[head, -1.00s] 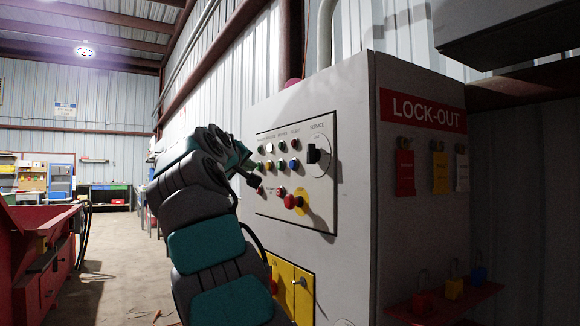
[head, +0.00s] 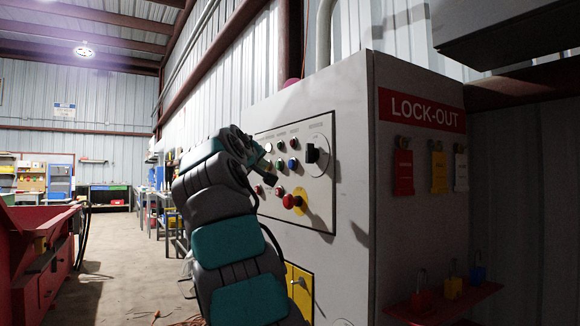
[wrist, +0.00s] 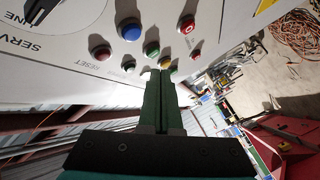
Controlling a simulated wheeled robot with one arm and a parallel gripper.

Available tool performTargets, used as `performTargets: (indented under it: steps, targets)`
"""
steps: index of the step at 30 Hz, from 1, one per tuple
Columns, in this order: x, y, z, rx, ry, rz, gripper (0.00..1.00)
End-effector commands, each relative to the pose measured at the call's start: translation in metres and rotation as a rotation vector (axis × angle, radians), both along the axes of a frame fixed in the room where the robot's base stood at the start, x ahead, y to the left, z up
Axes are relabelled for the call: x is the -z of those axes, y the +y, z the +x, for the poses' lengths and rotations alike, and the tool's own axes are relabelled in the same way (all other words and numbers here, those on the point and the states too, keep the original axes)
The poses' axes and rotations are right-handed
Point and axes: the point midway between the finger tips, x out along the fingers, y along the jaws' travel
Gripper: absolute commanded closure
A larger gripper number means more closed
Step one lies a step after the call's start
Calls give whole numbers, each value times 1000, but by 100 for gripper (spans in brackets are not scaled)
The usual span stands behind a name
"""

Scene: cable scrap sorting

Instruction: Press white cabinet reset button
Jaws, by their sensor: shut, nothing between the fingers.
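The white button (head: 268,147) is in the top row on the front panel (head: 318,205) of the grey cabinet. In the wrist view a whitish button (wrist: 146,71) shows just left of the fingertips, partly hidden. My gripper (wrist: 161,76) is shut with nothing in it, its dark green fingers pointing at the panel close to the white and yellow (wrist: 165,62) buttons. I cannot tell whether the tips touch anything. In the head view my gripper (head: 268,177) is at the panel's left side, partly hidden by my arm.
Blue (wrist: 130,30), green (wrist: 152,48) and several red buttons are close by. A red knob (head: 289,201) on a yellow disc and a rotary service switch (head: 312,153) stick out. A lock-out board (head: 420,180) is at right. A red bin (head: 40,250) stands left; the floor between is mostly clear.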

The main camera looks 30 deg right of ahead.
Motion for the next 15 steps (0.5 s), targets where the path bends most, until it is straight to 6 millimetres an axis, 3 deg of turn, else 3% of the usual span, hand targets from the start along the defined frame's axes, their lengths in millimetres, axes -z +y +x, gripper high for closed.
performTargets:
  steps: [9,15]
  targets:
    - [-2,-40,1,1,-1,-1,100]
    - [-1,-49,2,0,0,-2,100]
